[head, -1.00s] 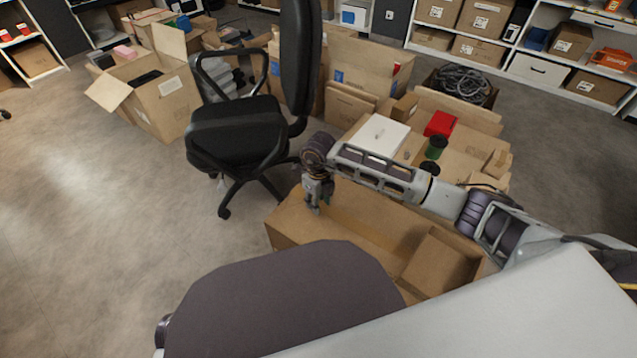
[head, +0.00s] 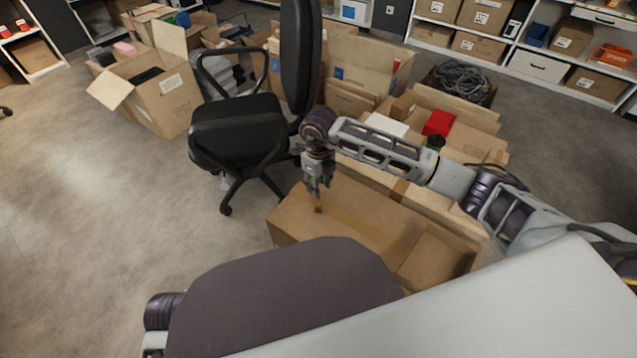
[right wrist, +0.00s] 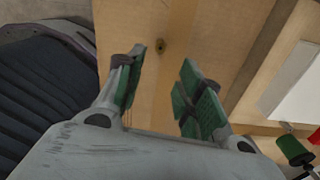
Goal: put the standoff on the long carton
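The standoff (head: 318,208) is a small brass piece on the top of the long carton (head: 375,220), near its far left end. In the right wrist view the standoff (right wrist: 160,46) shows end-on with a dark hole, so it appears upright, beyond the fingertips and apart from them. My right gripper (head: 319,188) points down just above it. In the right wrist view the right gripper (right wrist: 165,75) has its green-padded fingers spread with nothing between them. My left gripper is not in view.
A black office chair (head: 238,130) stands left of the long carton, close to my right gripper. Behind are more cartons with a white box (head: 386,125), a red box (head: 439,122) and a dark green spool (head: 435,142). Open floor (head: 90,210) lies at left.

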